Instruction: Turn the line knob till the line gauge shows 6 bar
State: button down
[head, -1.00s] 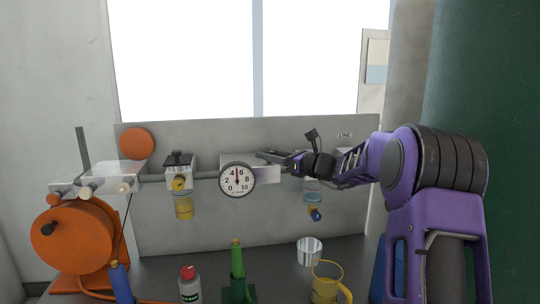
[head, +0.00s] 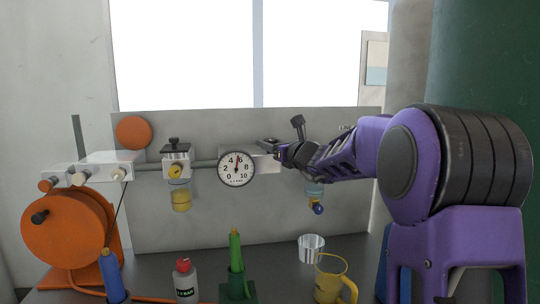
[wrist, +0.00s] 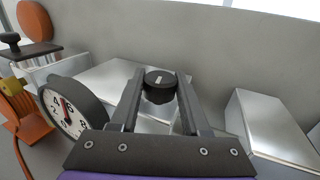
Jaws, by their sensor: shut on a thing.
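The line knob (wrist: 160,84) is a dark round knob with a pale mark on top, on a silver block. My gripper (wrist: 160,88) has a finger on either side of it and is shut on it. In the head view my gripper (head: 270,146) is at the block right of the gauge and hides the knob. The line gauge (head: 236,168) has a white round face numbered 0 to 10. Its needle points nearly straight up, around the 4 to 6 part; the exact reading is too small to tell. The gauge also shows obliquely in the wrist view (wrist: 72,112).
Left along the pipe is a regulator with a yellow bowl (head: 180,198); a blue-tinted bowl (head: 314,192) hangs right, below my arm. An orange hose reel (head: 66,236) stands left. Bottles, a yellow mug (head: 328,282) and a metal cup (head: 311,247) stand in front.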

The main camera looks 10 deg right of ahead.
jog(key=shift+m+t+h, duration=0.3)
jog(key=shift+m+h, duration=0.2)
jog(key=shift+h, duration=0.2)
jog(key=shift+m+h, duration=0.3)
jog(key=shift+h, duration=0.2)
jog(key=shift+c, duration=1.9)
grip_release()
jog(key=shift+s, duration=0.1)
